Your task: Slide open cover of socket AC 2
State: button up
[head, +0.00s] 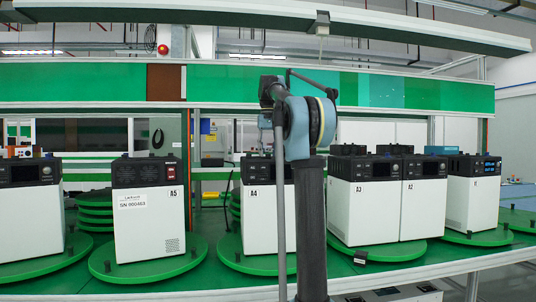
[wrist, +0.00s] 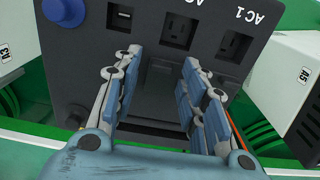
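No AC 2 lettering can be read. My gripper (wrist: 163,58) is open, its two blue-and-grey fingers apart in front of the panel. A dark grey recessed or covered part (wrist: 163,82) shows between the fingers; I cannot tell whether it is the AC 2 cover. I cannot tell whether the fingertips touch the panel. In the head view my arm stands before the white unit A4 (head: 262,215) and hides part of it.
Neighbouring white units A5 (head: 148,220) and A3 (head: 362,210) stand on green turntables (head: 150,262) on either side. A blue round knob (wrist: 65,10) sits at the panel's upper left in the wrist view. Shelf panels (head: 230,85) run above the line.

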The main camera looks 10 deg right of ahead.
aim_at(268, 157)
notch_tip(268, 157, up, 12)
dwell(1.1)
dwell(0.5)
